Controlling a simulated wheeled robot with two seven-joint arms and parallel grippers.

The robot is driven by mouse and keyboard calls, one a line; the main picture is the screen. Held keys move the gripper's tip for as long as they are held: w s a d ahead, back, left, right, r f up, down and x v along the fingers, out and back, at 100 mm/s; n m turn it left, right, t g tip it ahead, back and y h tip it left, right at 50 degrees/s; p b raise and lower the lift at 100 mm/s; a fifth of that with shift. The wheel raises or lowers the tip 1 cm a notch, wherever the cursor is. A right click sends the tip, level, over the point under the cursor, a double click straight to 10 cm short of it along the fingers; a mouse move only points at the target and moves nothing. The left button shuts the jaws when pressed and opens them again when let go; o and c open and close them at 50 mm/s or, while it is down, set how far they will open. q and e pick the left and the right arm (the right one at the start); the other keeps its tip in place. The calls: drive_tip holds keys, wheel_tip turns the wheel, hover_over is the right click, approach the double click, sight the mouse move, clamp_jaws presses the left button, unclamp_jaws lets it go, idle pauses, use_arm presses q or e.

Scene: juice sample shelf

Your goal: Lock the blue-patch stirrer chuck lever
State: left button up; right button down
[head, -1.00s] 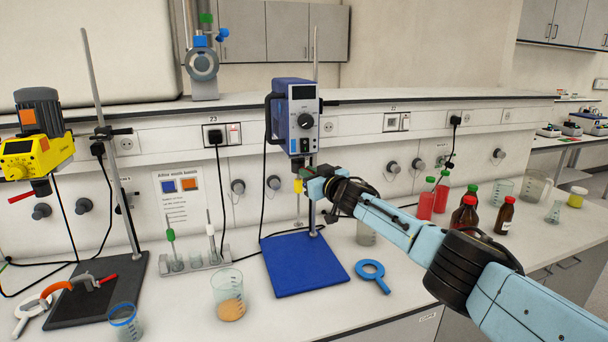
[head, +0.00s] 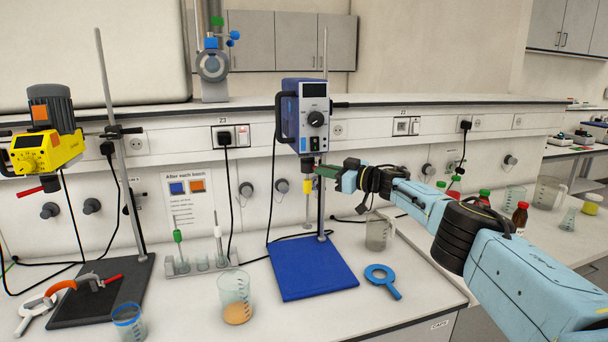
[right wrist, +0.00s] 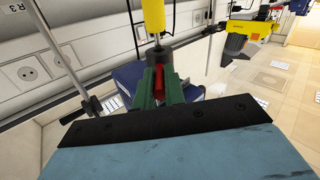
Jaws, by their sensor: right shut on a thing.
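The blue stirrer (head: 303,115) hangs on a stand over a blue base plate (head: 313,267), its dark chuck (head: 307,162) below the motor. In the right wrist view, which looks upside down, the chuck (right wrist: 159,56) lies just beyond my fingers and a yellow part (right wrist: 154,16) is attached past it. My right gripper (head: 320,171) is beside the chuck, coming from the right. Its green fingers (right wrist: 160,88) are shut on the red chuck lever (right wrist: 159,80), which is largely hidden in the head view. I cannot read the lever's exact angle. My left gripper is out of view.
A yellow stirrer (head: 43,150) with an orange patch and red lever stands at the left. A beaker with orange contents (head: 235,300), a blue ring (head: 382,281) and a tube rack (head: 195,264) are on the bench. A beaker (head: 377,233) stands below my right arm.

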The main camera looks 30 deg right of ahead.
drive_tip(key=shift+r, duration=0.2)
idle(0.3)
drive_tip(key=c, duration=1.5)
unclamp_jaws()
drive_tip(key=shift+f, duration=0.1)
drive_tip(key=shift+p+v, duration=0.95)
drive_tip(key=shift+v, duration=0.1)
drive_tip(key=shift+b+v, duration=0.5)
drive_tip(key=shift+v, duration=5.1)
drive_tip(key=shift+w+d, duration=0.1)
drive_tip(key=shift+d, duration=0.05)
